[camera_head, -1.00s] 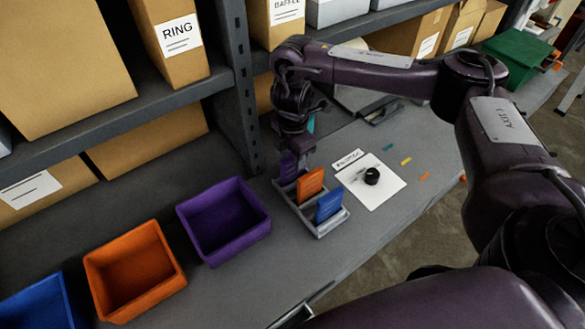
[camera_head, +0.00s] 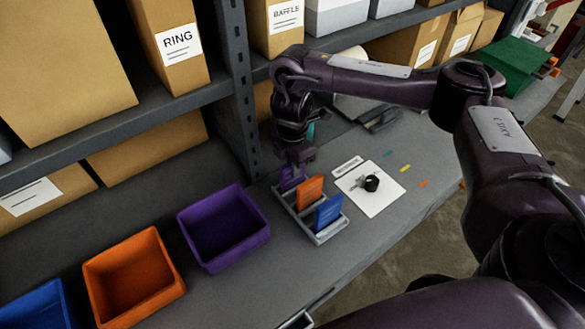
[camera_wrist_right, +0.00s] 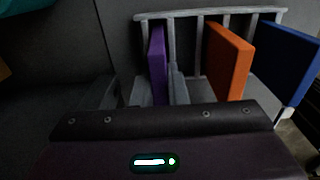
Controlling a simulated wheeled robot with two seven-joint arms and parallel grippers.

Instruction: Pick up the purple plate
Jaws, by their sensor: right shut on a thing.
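The purple plate (camera_head: 290,178) stands upright in the left slot of a grey rack (camera_head: 318,239) on the bench. It also shows in the right wrist view (camera_wrist_right: 157,64), between the rack's grey parts. My right gripper (camera_head: 292,166) reaches down from above and is shut on the upper part of the purple plate, which still sits within the rack. The fingertips are small and dark, and partly hidden. My left gripper is not in view.
An orange plate (camera_head: 309,191) and a blue plate (camera_head: 328,212) stand beside it in the rack. Purple (camera_head: 228,253), orange (camera_head: 140,303) and blue (camera_head: 35,306) bins lie left. A white sheet (camera_head: 383,203) with a black part lies right. Shelf boxes stand behind.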

